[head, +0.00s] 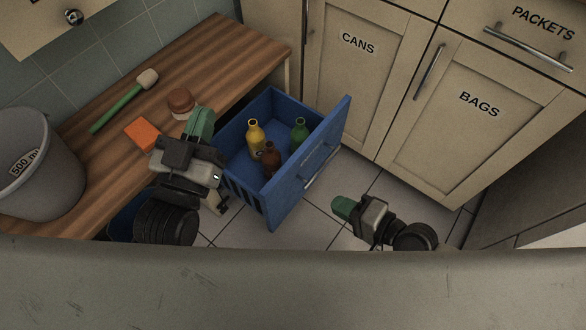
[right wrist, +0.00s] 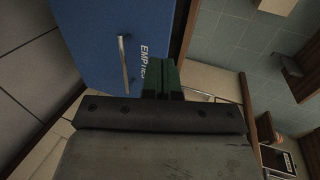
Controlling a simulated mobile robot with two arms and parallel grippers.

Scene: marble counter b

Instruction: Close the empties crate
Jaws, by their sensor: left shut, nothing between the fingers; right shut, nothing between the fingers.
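The blue empties crate (head: 236,172) is pulled out from under the wooden bench, with yellow (head: 255,135), green (head: 299,132) and brown (head: 271,156) bottles standing in it. Its front panel (head: 290,188) has a metal handle (head: 322,165). In the right wrist view the front (right wrist: 105,35), lettered "EMPTIES" and partly hidden, shows its handle (right wrist: 124,65). My left gripper (head: 203,120) is shut and empty, above the bench edge left of the crate. My right gripper (head: 341,207) is shut and empty, in front of the crate's front and apart from the handle in the head view.
On the bench (head: 222,55) lie an orange block (head: 142,133), a green-handled tool (head: 118,106) and a brown-lidded jar (head: 181,101). A grey bucket (head: 38,165) stands at the left. Cupboards (head: 375,80) labelled CANS and BAGS stand behind. Tiled floor (head: 350,180) is open beside the crate.

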